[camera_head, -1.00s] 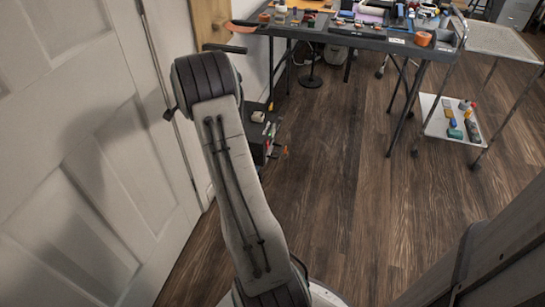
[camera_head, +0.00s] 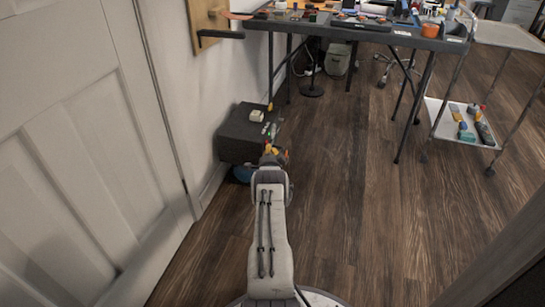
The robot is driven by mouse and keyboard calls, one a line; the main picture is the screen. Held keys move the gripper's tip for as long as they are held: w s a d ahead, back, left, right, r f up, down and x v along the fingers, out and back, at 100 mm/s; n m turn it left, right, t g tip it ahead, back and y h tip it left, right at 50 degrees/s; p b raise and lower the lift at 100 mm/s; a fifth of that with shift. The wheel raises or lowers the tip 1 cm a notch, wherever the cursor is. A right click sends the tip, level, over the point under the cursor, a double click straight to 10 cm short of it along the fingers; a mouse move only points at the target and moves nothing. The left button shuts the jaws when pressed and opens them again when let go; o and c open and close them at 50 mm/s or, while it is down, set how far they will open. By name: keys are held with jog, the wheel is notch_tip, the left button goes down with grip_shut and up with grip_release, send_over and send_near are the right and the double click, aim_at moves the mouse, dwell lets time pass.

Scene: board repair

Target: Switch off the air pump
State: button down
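A dark box-like unit (camera_head: 236,135) stands low against the left wall. A small white block (camera_head: 257,116) is on its top, and small green, red, yellow and orange parts (camera_head: 272,149) show at its right front. A bit of blue (camera_head: 242,174) shows beneath it. It may be the air pump, but I cannot tell for sure, nor can I read any switch state. My arm reaches forward from the bottom middle, its visible end just in front of the coloured parts and partly covering the unit's lower right. My gripper is not visible.
A white panelled door (camera_head: 95,150) fills the left side. A dark workbench (camera_head: 375,36) with tools stands at the back, its legs reaching the floor. A metal cart (camera_head: 480,146) with items on its lower shelf is at the right. The wooden floor (camera_head: 350,190) between is clear.

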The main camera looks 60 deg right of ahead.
jog(key=s+d+f+m+h+b, duration=0.1)
jog(key=s+f, duration=0.3)
jog(key=f, duration=0.1)
jog(key=shift+s+f+m+b, duration=0.2)
jog(key=shift+f+m+b, duration=0.1)
jog(key=shift+f+b, duration=0.1)
jog(key=shift+d, duration=0.2)
